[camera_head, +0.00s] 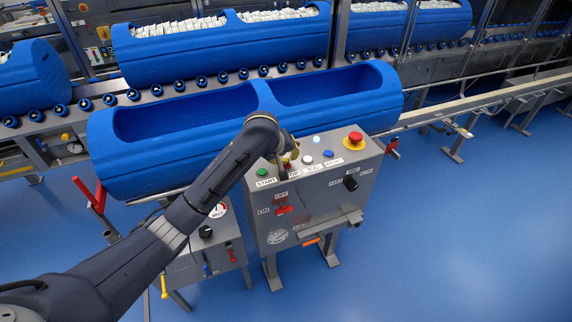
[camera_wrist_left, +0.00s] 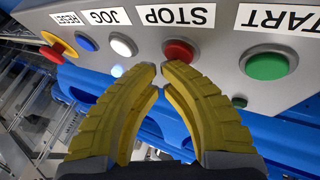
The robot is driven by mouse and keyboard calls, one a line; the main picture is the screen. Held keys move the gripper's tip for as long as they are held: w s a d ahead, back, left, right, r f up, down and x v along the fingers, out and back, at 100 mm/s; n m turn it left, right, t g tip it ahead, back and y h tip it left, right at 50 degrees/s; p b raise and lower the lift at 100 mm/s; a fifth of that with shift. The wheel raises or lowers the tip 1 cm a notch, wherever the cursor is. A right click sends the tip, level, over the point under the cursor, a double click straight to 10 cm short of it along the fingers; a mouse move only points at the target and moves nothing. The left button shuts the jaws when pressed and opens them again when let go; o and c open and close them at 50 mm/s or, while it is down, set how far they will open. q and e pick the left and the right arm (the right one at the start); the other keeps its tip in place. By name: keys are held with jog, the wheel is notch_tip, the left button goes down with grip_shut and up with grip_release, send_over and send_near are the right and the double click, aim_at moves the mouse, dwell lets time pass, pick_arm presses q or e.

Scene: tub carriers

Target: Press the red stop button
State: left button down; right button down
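The control panel (camera_head: 310,185) stands at the middle of the head view. The red STOP button (camera_wrist_left: 179,50) shows in the wrist view beside its STOP label, between the green START button (camera_wrist_left: 268,65) and the white JOG button (camera_wrist_left: 123,46). In the head view my gripper mostly hides the red button. My left gripper (camera_wrist_left: 159,70) has yellow curved fingers whose tips come almost together, with nothing between them. The tips appear just below the red button in the wrist view; I cannot tell whether they touch it. My right gripper is not in view.
A blue reset button (camera_head: 328,153) and a red mushroom button on a yellow base (camera_head: 355,138) sit further right on the panel. A large blue tub carrier (camera_head: 150,160) lies right behind the panel. A red switch (camera_head: 284,210) is on the panel front. Blue floor is free at right.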

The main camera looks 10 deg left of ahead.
pick_arm(q)
jog(key=shift+r, duration=0.3)
jog(key=shift+r, duration=2.9)
